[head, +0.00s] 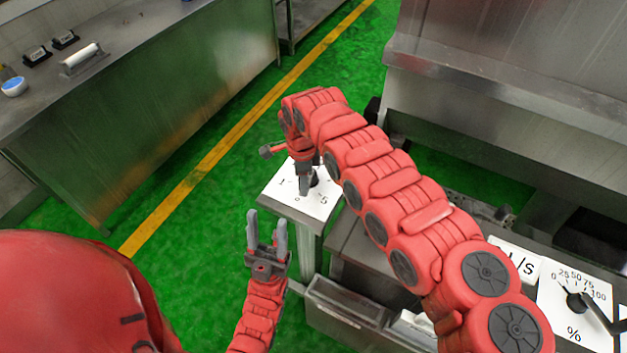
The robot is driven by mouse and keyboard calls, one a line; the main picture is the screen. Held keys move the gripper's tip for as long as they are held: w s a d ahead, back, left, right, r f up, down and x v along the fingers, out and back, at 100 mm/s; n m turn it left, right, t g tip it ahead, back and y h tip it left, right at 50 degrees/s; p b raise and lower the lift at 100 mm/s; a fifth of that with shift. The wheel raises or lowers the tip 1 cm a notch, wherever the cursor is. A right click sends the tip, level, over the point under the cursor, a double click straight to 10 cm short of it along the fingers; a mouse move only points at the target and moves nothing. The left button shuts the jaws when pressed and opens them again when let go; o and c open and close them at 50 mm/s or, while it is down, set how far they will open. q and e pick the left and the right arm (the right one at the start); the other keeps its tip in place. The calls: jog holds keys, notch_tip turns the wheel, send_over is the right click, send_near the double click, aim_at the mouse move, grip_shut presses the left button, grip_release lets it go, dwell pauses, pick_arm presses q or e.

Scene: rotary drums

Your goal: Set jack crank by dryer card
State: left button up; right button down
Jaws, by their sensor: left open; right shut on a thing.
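A white dial plate (318,205) marked 1, 0 and 5 sits on top of a metal post. My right gripper (305,188) points down over this plate and is shut on the jack crank, which is mostly hidden by the fingers and arm. A dark part shows beside the fingertips; the crank's exact angle cannot be told. My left gripper (267,232) is open and empty, in front of the post and to its left. Two small dark cards, one (37,56) and another (66,40), stand on the left counter. Their text is too small to read.
A metal counter (190,100) at the left holds a white-handled tool (82,58) and a blue-white round container (14,87). At the right are a percent dial (577,300) with a black handle and a 1/s plate (514,262). Green floor with a yellow line lies between.

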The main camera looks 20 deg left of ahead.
jog(key=shift+a+f+m+b, duration=0.1)
jog(key=shift+a+m+b, duration=0.2)
jog(key=shift+a+m, duration=0.25)
jog(key=shift+a+m+b, duration=0.4)
jog(key=shift+m+b, duration=0.05)
jog(key=shift+m, duration=0.5)
jog(key=shift+w, duration=0.1)
jog(key=c, duration=0.6)
grip_release()
